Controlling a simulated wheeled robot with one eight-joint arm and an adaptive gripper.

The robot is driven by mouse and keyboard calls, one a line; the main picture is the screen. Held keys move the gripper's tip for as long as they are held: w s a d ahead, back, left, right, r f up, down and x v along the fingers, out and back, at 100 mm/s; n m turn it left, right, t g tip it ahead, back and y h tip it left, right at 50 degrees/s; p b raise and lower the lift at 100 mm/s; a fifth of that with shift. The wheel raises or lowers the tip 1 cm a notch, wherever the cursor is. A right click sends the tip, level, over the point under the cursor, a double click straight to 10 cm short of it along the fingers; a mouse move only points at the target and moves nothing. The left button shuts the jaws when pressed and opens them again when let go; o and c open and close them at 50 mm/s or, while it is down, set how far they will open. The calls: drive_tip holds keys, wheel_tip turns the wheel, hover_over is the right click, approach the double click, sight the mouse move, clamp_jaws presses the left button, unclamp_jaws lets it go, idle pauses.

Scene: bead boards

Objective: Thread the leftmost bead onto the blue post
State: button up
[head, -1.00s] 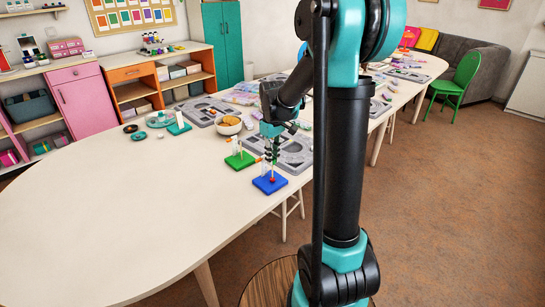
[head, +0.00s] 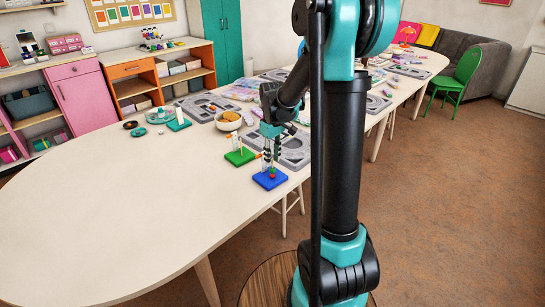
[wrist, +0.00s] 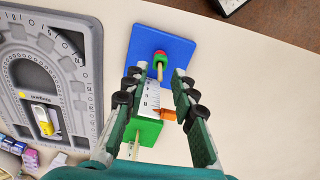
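The blue board (head: 262,183) lies near the table's right edge; in the wrist view (wrist: 183,48) it is at top centre. Its pale post (wrist: 159,72) stands upright between my fingers. A red bead (wrist: 160,52) and a green piece just below it in the picture show around the post; exactly how they sit on it is hard to tell. My gripper (wrist: 157,75) is open, pointing down at the post, with a finger on each side and clear gaps. It also shows in the head view (head: 271,153). I see no separate row of loose beads.
A green board (head: 237,158) with a post, a white ruled strip (wrist: 149,98) and an orange piece (wrist: 168,114) stands close beside the blue one. A grey tray (wrist: 88,60) lies to the left in the wrist view. A bowl (head: 229,121) stands farther back. The near table is clear.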

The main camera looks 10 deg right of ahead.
drive_tip(key=shift+o, duration=0.9)
drive_tip(key=shift+r, duration=0.1)
wheel_tip(320, 180, up, 12)
